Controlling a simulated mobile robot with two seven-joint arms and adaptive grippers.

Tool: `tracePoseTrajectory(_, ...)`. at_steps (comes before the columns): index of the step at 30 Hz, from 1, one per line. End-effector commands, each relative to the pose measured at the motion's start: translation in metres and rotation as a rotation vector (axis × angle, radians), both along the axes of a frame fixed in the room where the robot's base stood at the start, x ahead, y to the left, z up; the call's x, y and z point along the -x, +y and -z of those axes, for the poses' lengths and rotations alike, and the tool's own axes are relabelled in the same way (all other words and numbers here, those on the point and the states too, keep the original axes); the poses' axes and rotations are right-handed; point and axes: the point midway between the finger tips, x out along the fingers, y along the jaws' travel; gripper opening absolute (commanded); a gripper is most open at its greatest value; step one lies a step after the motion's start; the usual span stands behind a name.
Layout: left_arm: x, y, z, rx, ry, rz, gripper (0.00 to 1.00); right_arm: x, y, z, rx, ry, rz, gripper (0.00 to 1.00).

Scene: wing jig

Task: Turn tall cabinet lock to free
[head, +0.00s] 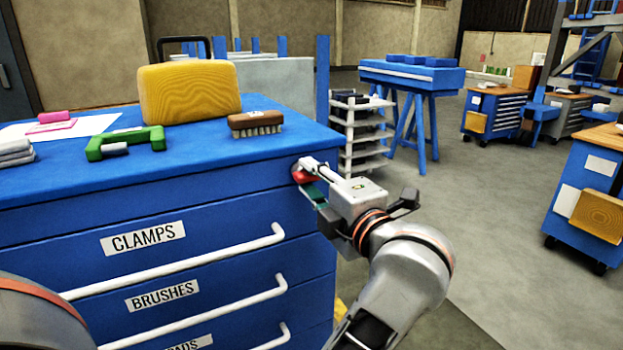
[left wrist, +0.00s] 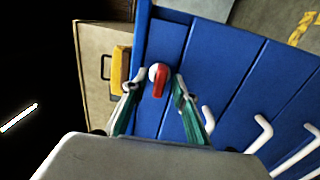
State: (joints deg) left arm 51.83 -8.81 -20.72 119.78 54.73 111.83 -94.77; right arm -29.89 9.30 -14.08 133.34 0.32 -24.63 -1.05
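The blue drawer cabinet (head: 200,190) stands in front of me, with drawers labelled CLAMPS and BRUSHES. Its lock, a white round base with a red lever (left wrist: 160,83), sits near the top corner of the front, on the right in the head view, where the red part (head: 305,177) is partly hidden by my gripper. My left gripper (head: 307,172) is at the lock. In the left wrist view its two fingers (left wrist: 157,90) are spread on either side of the red lever, with gaps visible. I cannot tell how deep the fingertips reach. My right gripper is not in view.
White drawer handles (head: 180,262) stick out below the lock.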

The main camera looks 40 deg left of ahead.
Motion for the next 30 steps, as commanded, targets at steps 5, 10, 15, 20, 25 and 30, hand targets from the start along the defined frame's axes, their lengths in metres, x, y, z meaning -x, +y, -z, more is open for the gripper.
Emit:
tracePoseTrajectory(5,0.0,0.0,0.0,0.0,0.0,0.0,0.12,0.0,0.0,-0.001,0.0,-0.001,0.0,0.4)
tracePoseTrajectory(10,0.0,0.0,0.0,0.0,0.0,-0.001,0.0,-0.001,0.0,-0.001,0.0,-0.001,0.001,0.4)
tracePoseTrajectory(15,0.0,0.0,0.0,0.002,-0.007,-0.001,0.0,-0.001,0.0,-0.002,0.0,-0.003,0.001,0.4)
tracePoseTrajectory(20,0.0,0.0,-0.002,0.018,-0.042,0.0,0.0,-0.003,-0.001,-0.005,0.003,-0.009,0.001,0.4)
tracePoseTrajectory(25,0.001,0.0,-0.002,0.055,-0.129,0.0,0.0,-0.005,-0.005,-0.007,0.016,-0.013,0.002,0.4)
tracePoseTrajectory(30,0.001,0.0,-0.003,0.108,-0.26,0.0,0.0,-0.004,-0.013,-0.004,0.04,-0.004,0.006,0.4)
